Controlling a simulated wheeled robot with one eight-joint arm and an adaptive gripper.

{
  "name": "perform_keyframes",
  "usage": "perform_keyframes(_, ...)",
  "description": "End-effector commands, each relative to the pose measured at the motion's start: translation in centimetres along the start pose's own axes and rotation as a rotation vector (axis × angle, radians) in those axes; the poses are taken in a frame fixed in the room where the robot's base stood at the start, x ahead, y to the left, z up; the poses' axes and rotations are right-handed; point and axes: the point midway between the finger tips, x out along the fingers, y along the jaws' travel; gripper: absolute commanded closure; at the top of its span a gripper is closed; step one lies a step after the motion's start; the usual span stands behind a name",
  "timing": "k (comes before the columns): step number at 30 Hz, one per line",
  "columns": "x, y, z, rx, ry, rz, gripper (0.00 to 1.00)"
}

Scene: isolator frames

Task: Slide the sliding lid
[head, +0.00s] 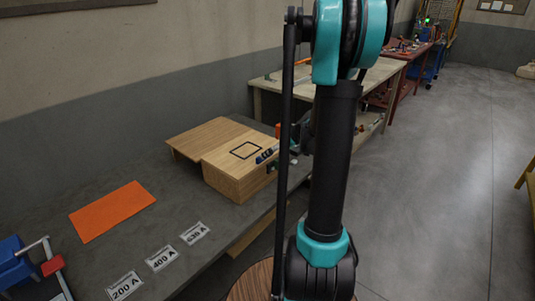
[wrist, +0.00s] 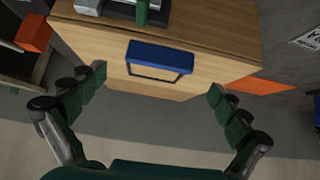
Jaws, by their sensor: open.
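A pale wooden box (head: 238,178) stands on the grey bench. A flat wooden panel, which looks like the sliding lid (head: 186,148), juts out at its left end. A black square outline marks the box top. My gripper (wrist: 158,84) is open and empty. Its fingers are spread to the left and right of the handle, apart from it. In the head view my arm hides most of the gripper.
An orange mat (head: 112,211) and several white labels, one reading 400 A (head: 162,258), lie on the bench. A blue and red device (head: 28,266) stands at the lower left. An orange block (wrist: 34,33) is beside the box. Open floor (head: 440,170) lies to the right.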

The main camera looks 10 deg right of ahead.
Motion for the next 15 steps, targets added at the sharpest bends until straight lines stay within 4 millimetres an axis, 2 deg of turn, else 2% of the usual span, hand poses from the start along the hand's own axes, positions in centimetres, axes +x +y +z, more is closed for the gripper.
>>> perform_keyframes(1,-1.1,0.0,0.0,0.002,0.0,0.002,0.0)
perform_keyframes(6,-3.8,0.0,0.1,0.002,0.0,0.002,0.0)
perform_keyframes(15,-6.3,0.0,0.1,0.001,0.0,0.001,0.0)
